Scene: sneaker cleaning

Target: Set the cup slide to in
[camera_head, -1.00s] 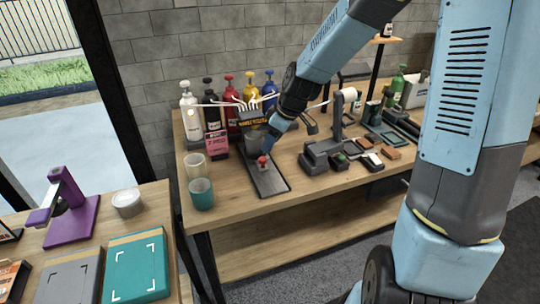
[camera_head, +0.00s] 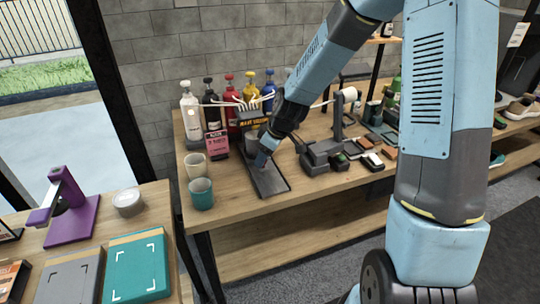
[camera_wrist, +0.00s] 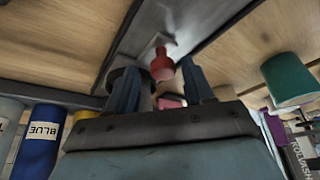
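The cup slide is a long dark grey rail (camera_head: 270,183) lying on the far wooden table, under a machine with a black and yellow label. It also spans the top of the wrist view (camera_wrist: 205,18). A red knob (camera_wrist: 162,66) on a pale mount stands on the rail, seen in the wrist view. In the head view my gripper hides the knob. My gripper (camera_head: 263,160) is low over the rail. In the wrist view its two blue fingers are apart, one either side of the knob, with gaps visible. A dark grey cup (camera_head: 251,143) stands behind the gripper.
A beige cup (camera_head: 195,167) and a teal cup (camera_head: 201,194) stand left of the rail. Several pump bottles line the back. A grey device (camera_head: 322,155) with small blocks is to the right. Bare tabletop lies in front of the rail.

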